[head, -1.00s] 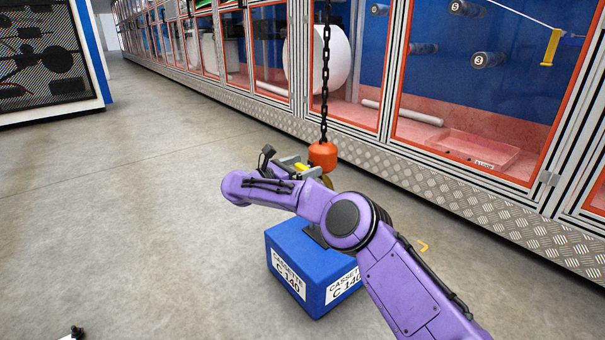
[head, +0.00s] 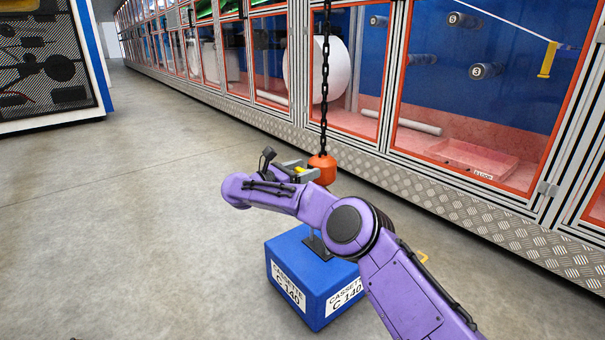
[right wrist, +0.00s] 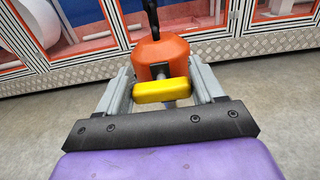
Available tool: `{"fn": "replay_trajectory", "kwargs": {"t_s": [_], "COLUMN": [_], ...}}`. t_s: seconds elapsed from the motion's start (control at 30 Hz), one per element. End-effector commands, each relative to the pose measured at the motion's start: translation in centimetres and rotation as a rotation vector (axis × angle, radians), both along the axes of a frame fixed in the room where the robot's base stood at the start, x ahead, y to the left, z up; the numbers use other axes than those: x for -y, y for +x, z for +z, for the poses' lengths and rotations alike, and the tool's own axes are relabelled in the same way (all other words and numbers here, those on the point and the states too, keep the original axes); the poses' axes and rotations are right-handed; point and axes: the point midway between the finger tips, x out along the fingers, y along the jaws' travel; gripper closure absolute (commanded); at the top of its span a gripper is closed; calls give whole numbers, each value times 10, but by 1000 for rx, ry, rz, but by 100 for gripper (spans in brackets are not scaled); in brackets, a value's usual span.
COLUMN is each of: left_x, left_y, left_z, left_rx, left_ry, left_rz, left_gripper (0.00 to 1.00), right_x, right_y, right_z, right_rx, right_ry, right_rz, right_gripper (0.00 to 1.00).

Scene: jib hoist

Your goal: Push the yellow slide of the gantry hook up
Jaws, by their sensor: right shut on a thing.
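The orange hook block (head: 322,168) of the gantry hook hangs on a black chain. Its yellow slide (right wrist: 162,92) is in front of the orange body in the right wrist view, and a bit of it shows in the head view (head: 300,169). My right gripper (right wrist: 163,80) has its grey fingers on the left and right sides of the slide, shut on it, close against the block. The hook's lower part is hidden behind my purple arm in the head view. My left gripper does not show.
A blue cassette box (head: 300,256) with a dark bracket on top stands on the floor below the hook. Glazed orange-framed cabinets with a metal kick plate (head: 440,195) run behind. The grey floor at the left is clear.

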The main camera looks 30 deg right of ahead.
Motion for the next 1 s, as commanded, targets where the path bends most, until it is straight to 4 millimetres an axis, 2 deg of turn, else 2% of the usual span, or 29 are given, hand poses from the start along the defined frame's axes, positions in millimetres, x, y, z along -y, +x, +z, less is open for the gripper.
{"fn": "replay_trajectory", "kwargs": {"t_s": [0.13,0.17,0.2,0.47,0.57,0.67,0.8,1.0], "left_x": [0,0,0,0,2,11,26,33], "left_y": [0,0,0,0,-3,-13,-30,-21], "left_z": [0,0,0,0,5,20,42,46], "left_rx": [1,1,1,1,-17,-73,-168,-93], "left_ry": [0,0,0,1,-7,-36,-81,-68], "left_rz": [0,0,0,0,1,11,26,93], "left_gripper": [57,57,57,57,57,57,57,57], "right_x": [0,0,0,0,-7,-26,-61,-97], "right_y": [1,1,0,0,0,-1,-4,-7], "right_z": [3,3,3,2,4,7,7,4], "right_rx": [2,2,2,1,0,-1,-1,0], "right_ry": [-5,-5,-5,-3,-4,-5,-5,-4], "right_rz": [2,2,1,1,3,5,5,2], "right_gripper": [87,23,11,11,11,11,11,11]}}
